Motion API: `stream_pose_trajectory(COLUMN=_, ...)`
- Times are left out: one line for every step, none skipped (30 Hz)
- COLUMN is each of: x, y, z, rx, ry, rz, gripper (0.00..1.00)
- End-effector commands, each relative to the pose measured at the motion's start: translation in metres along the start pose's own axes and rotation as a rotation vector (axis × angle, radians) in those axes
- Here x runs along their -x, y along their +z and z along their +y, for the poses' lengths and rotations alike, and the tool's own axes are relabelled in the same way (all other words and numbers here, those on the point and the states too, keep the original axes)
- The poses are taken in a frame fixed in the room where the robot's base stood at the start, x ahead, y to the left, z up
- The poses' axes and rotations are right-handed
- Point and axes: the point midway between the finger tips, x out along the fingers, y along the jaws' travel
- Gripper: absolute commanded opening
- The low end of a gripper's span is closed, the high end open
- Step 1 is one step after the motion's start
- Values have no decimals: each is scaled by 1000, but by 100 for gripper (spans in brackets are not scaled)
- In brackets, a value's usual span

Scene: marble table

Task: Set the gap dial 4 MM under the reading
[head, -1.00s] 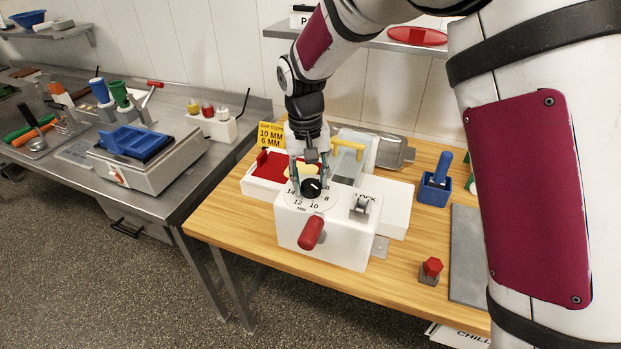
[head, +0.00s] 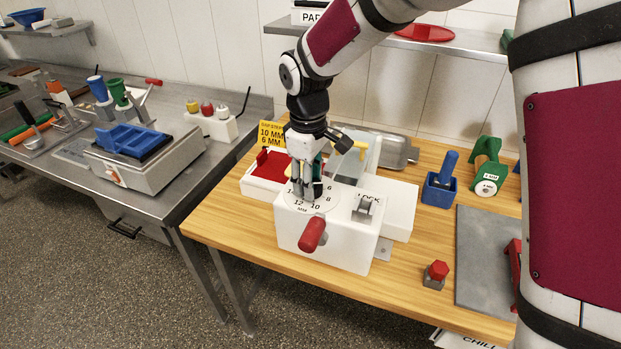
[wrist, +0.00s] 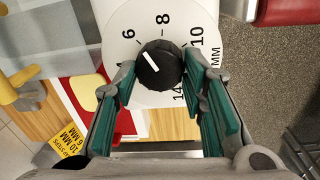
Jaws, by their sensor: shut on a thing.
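The gap dial is a black knob (wrist: 160,66) with a white pointer line, on a round white scale (head: 328,204) on top of a white machine (head: 325,236). In the wrist view the pointer aims up-left, roughly at the 6; 8, 10 and a partly covered 14 also show. My gripper (head: 308,194) is shut on the knob from above, its green-padded fingers (wrist: 163,92) on either side. In the head view the fingers hide most of the knob. A yellow sign (head: 271,134) behind reads 10 MM over 6 MM; it also shows in the wrist view (wrist: 67,150).
A red handle (head: 312,234) sticks out of the machine's front, and a grey lock lever (head: 364,206) stands right of the dial. A red tray (head: 271,165) and a yellow handle (head: 350,146) are behind. A blue holder (head: 439,188) and red-topped knob (head: 437,272) stand right.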

Motion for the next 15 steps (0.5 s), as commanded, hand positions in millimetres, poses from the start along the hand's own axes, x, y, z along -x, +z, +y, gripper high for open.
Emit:
stream_pose_trajectory(x=0, y=0, z=0, rx=42, ry=0, rz=4, gripper=10)
stream_pose_trajectory(x=0, y=0, z=0, rx=70, ry=0, rz=6, gripper=10)
stream_pose_trajectory(x=0, y=0, z=0, rx=107, ry=0, rz=8, gripper=10)
stream_pose_trajectory(x=0, y=0, z=0, rx=136, ry=0, rz=10, gripper=10)
stream_pose_trajectory(x=0, y=0, z=0, rx=165, ry=0, rz=12, gripper=10)
stream_pose_trajectory(x=0, y=0, z=0, rx=202, ry=0, rz=14, gripper=10)
stream_pose_trajectory(x=0, y=1, z=0, rx=231, ry=0, rz=15, gripper=10)
stream_pose_trajectory(x=0, y=1, z=0, rx=260, ry=0, rz=16, gripper=10)
stream_pose_trajectory(x=0, y=1, z=-1, rx=299, ry=0, rz=18, gripper=10)
stream_pose_trajectory(x=0, y=1, z=-1, rx=327, ry=0, rz=20, gripper=10)
stream_pose_trajectory(x=0, y=1, z=-1, rx=354, ry=0, rz=21, gripper=10)
stream_pose_trajectory(x=0, y=1, z=-1, rx=392, ry=-1, rz=23, gripper=10)
stream_pose_trajectory(x=0, y=1, z=-1, rx=420, ry=-1, rz=25, gripper=10)
stream_pose_trajectory(x=0, y=1, z=-2, rx=449, ry=-1, rz=27, gripper=10)
stream_pose_trajectory(x=0, y=2, z=-1, rx=486, ry=-1, rz=29, gripper=10)
